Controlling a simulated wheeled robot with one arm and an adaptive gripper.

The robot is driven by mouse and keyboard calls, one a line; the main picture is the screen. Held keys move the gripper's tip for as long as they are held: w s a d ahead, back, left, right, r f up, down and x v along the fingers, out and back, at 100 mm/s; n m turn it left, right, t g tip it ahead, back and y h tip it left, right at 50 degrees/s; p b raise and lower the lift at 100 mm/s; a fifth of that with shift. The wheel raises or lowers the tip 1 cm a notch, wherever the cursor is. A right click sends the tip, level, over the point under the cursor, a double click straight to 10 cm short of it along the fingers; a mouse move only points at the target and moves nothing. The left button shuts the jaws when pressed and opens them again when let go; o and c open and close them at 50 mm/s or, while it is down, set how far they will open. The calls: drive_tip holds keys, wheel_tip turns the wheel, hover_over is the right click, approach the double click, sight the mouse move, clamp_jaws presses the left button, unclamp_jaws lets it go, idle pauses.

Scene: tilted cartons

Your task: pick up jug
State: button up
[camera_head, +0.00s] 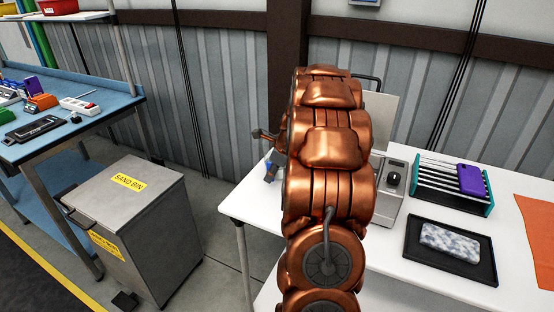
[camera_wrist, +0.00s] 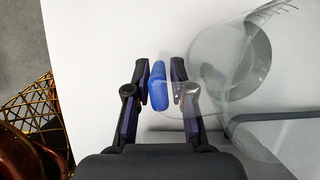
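The jug (camera_wrist: 207,48) is clear, with dark scale marks near its upper right edge. It shows in the wrist view to the right of my gripper (camera_wrist: 160,78), on a white surface. A blue piece (camera_wrist: 158,92), apparently the jug's handle grip, lies between my two fingertips. The left finger is very close to it or touching; a narrow gap shows at the right finger. My fingers are apart and do not visibly clamp it. In the head view my bronze arm hides most of that area; I cannot make out the jug there.
On the white table (camera_head: 408,281) stand a grey device with a knob (camera_head: 394,180), a rack with a purple item (camera_head: 471,179) and a black tray (camera_head: 423,273) with a speckled block (camera_head: 450,241). A sand bin (camera_head: 150,250) and a blue workbench (camera_head: 60,140) are left.

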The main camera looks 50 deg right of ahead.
drive_tip(key=shift+f, duration=0.1)
clamp_jaws()
idle(0.5)
